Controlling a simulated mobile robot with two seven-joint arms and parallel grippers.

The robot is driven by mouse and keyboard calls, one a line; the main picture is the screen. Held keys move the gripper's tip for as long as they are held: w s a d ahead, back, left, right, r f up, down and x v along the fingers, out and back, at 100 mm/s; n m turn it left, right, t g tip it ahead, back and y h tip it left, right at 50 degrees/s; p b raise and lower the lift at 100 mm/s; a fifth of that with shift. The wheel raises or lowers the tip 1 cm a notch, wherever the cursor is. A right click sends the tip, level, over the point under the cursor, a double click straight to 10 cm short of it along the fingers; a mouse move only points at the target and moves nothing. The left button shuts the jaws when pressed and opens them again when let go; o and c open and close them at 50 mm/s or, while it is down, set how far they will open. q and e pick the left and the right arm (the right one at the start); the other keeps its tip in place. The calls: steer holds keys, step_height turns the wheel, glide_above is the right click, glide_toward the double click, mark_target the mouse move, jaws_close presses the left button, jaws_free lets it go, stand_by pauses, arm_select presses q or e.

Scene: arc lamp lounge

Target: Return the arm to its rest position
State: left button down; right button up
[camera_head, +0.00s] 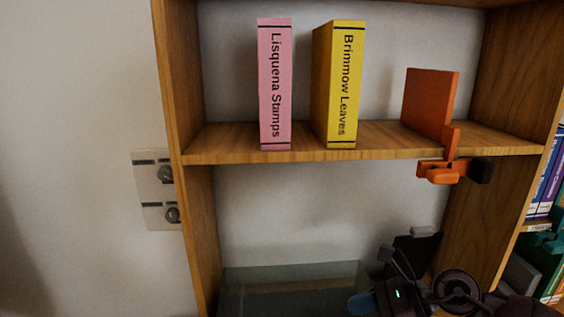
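My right gripper (404,243) is in the lower right of the head view, in front of the shelf's lower compartment. Its two grey-tipped fingers stand apart and nothing shows between them, so it looks open and empty. The dark wrist and arm come in from the bottom right. My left gripper is not in view. A pink book, Lisquena Stamps (275,85), and a yellow book, Brimmow Leaves (345,85), stand upright and apart on the upper board. My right gripper is below them and touches neither.
An orange bookend (430,105) stands at the right of the wooden shelf board (230,141), its clamp at the front edge. A glassy grey box (285,285) sits in the lower compartment. A wall plate with knobs (155,190) is left. More books (545,180) stand far right.

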step_height(320, 180, up, 7)
steer(key=m+t+y, duration=0.5)
steer(key=m+t, duration=0.6)
steer(key=m, duration=0.3)
steer(key=d+f+m+t+h, duration=0.4)
steer(key=d+m+t+h, duration=0.45)
steer(key=m+h, duration=0.95)
steer(key=s+d+f+m+g+h, duration=0.2)
steer(key=s+d+f+m+g, duration=0.65)
steer(key=m, duration=0.45)
steer(key=s+a+f+m+g+y, duration=0.25)
steer(key=s+f+m+g, duration=0.5)
steer(key=s, duration=0.65)
steer(key=w+f+n+t, duration=0.1)
steer(key=w+f+t, duration=0.2)
steer(key=f, duration=0.3)
steer(key=w+a+f+n+t, duration=0.1)
steer(key=w+f+t, duration=0.2)
steer(key=f, duration=0.3)
steer(key=shift+w+n, duration=0.35)
steer(key=shift+w, duration=0.25)
